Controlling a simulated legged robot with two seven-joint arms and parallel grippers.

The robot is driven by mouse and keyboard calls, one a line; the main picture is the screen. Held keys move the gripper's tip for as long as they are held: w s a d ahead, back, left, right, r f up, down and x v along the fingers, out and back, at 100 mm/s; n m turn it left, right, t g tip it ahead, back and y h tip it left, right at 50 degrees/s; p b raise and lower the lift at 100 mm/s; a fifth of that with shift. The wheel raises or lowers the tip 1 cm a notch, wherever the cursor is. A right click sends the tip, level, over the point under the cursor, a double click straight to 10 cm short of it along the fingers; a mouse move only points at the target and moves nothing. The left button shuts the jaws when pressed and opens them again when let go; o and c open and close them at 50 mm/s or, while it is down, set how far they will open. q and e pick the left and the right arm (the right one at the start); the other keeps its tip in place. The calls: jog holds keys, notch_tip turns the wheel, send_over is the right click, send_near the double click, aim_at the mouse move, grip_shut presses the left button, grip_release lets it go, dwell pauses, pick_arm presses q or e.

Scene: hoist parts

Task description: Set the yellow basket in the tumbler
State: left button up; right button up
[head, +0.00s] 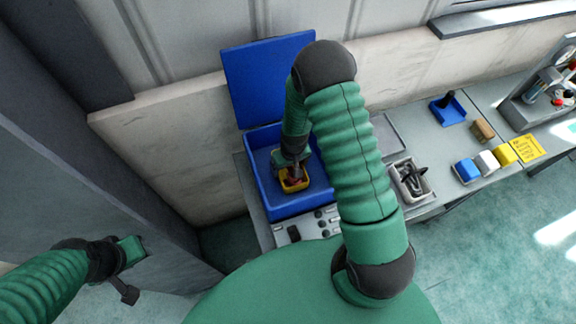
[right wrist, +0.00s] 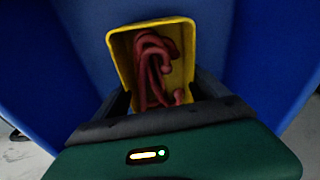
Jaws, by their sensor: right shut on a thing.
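The tumbler (head: 303,207) is a blue open-topped box on the bench, with its blue lid (head: 262,75) raised at the back. The small yellow basket (head: 296,184) is inside the tumbler's opening. It also shows in the right wrist view (right wrist: 122,50), with dark red curved parts (right wrist: 152,65) in it. My right gripper (head: 291,171) is shut on the basket and reaches down into the tumbler from above. I cannot tell whether the basket touches the tumbler's floor. My left gripper (head: 128,268) is at the lower left, away from the bench; its jaws are unclear.
A panel with dark knobs (head: 312,226) is at the tumbler's front. To the right are a pale bin of dark parts (head: 408,180), a blue tray (head: 448,108), a brown block (head: 482,130) and blue, white and yellow containers (head: 487,162). A wall stands behind the bench.

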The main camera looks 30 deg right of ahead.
jog(key=shift+s+d, duration=0.15)
jog(key=shift+d, duration=0.25)
jog(key=o, duration=1.7)
jog(key=shift+s+d+f, duration=0.1)
jog(key=shift+d, duration=0.2)
jog(key=shift+o, duration=1.3)
jog(key=shift+d, duration=0.1)
jog(key=shift+a, duration=0.45)
jog(key=r, duration=0.1)
jog(key=a+r, duration=0.1)
jog(key=shift+a+r+b, duration=0.1)
jog(key=shift+r+b, duration=0.2)
jog(key=shift+r, duration=0.05)
notch_tip(320, 180, up, 10)
jog(key=s+b, duration=0.1)
jog(key=s, duration=0.1)
pick_arm(q)
jog(key=shift+s+d+f, duration=0.15)
jog(key=shift+d+f, duration=0.55)
jog(key=shift+d, duration=0.05)
pick_arm(e)
jog(key=s+a+r+n+t, duration=0.1)
jog(key=s+a+r, duration=0.5)
jog(key=s, duration=0.1)
jog(key=shift+r+n, duration=0.15)
jog(key=shift+n, duration=0.25)
